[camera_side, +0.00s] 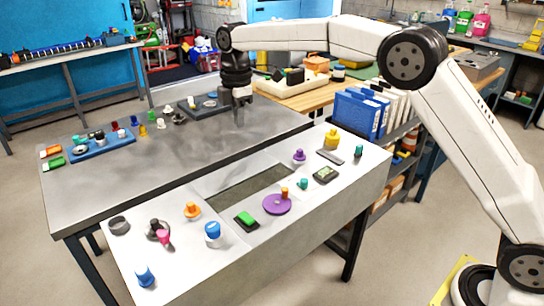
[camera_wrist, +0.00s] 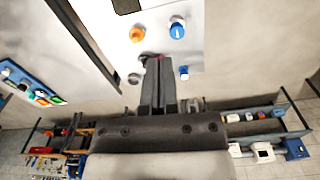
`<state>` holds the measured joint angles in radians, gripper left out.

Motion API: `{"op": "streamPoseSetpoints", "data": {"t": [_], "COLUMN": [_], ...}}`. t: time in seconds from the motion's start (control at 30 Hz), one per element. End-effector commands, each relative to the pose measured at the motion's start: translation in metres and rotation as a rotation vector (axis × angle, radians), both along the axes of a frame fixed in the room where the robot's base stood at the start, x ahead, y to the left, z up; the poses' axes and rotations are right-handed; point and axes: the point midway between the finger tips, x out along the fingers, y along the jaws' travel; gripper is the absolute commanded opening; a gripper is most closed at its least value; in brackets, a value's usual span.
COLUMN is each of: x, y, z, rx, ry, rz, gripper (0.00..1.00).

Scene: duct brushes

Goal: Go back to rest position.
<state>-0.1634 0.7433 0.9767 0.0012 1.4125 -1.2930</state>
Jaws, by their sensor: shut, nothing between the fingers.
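My gripper (camera_side: 239,116) points down over the grey metal table (camera_side: 185,175), near its right part. In the wrist view my gripper (camera_wrist: 158,62) shows its two fingers side by side and closed, with nothing between them. A white duct (camera_side: 140,265) with a rectangular opening (camera_side: 250,185) lies along the table's front. Small brush-like pieces stand on the duct: an orange one (camera_side: 192,210), a blue one (camera_side: 212,231), a pink one (camera_side: 164,238) and a purple disc (camera_side: 277,204). My gripper is apart from all of them.
A blue tray (camera_side: 103,147) with small parts lies at the table's left, and a dark tray (camera_side: 203,104) lies at the back. Blue binders (camera_side: 358,112) stand on a shelf at the right. The middle of the table is clear.

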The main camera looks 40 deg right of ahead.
Motion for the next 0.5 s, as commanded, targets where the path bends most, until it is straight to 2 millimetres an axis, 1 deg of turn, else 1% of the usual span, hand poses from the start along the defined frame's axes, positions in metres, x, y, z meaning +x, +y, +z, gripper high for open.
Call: {"op": "streamPoseSetpoints", "data": {"t": [0.27, 0.5], "x": [-0.026, -0.057], "y": [-0.020, -0.037], "z": [-0.019, -0.038], "rx": [0.010, 0.026], "ry": [-0.033, -0.064], "rz": [-0.233, -0.447], "gripper": [0.00, 0.00]}}
